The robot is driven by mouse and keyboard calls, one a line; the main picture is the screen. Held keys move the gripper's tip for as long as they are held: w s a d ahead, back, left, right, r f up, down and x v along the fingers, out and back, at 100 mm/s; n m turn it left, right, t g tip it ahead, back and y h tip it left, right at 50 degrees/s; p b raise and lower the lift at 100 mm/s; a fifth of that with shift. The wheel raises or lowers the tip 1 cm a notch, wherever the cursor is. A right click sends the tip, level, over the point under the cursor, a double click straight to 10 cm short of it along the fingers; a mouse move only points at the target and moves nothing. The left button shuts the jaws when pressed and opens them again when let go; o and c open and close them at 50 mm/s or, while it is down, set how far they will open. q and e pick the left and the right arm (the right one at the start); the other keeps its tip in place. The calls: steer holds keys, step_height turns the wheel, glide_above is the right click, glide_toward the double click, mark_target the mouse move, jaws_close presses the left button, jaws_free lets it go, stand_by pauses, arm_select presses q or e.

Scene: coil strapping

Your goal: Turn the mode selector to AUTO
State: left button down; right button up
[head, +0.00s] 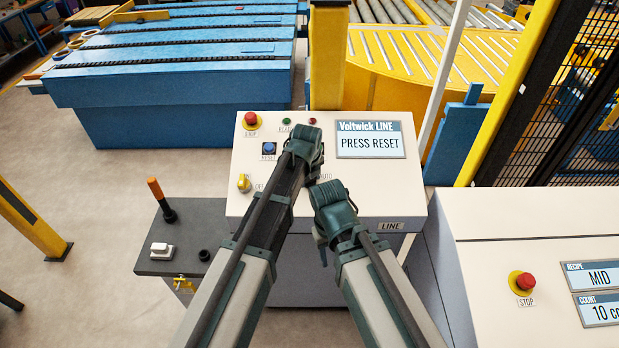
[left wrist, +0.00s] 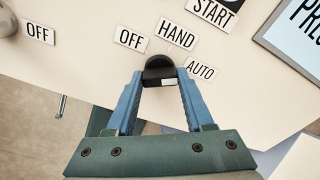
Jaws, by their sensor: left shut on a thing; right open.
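The mode selector (left wrist: 159,68) is a small black knob with a white mark on its lower right side. In the left wrist view, the labels OFF (left wrist: 130,38), HAND (left wrist: 177,35) and AUTO (left wrist: 202,70) stand around it. My left gripper (left wrist: 160,84) has its two blue fingers shut on the knob. Where the knob points is hard to tell. In the head view, my left gripper (head: 304,147) hides the knob on the sloped white panel (head: 350,185). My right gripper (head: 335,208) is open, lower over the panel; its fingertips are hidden.
A screen (head: 370,140) reads PRESS RESET. A red stop button (head: 251,119), blue reset button (head: 269,148) and yellow switch (head: 244,183) sit on the panel's left. A grey side shelf (head: 185,232) with an orange-handled lever (head: 160,198) stands left; another white console (head: 540,215) stands right.

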stand_by(0.4)
arm_select(q)
steer(key=shift+c, duration=1.4)
jaws_free()
steer(key=p+v, duration=1.3)
steer(key=shift+r, duration=0.4)
steer(key=shift+s, duration=0.1)
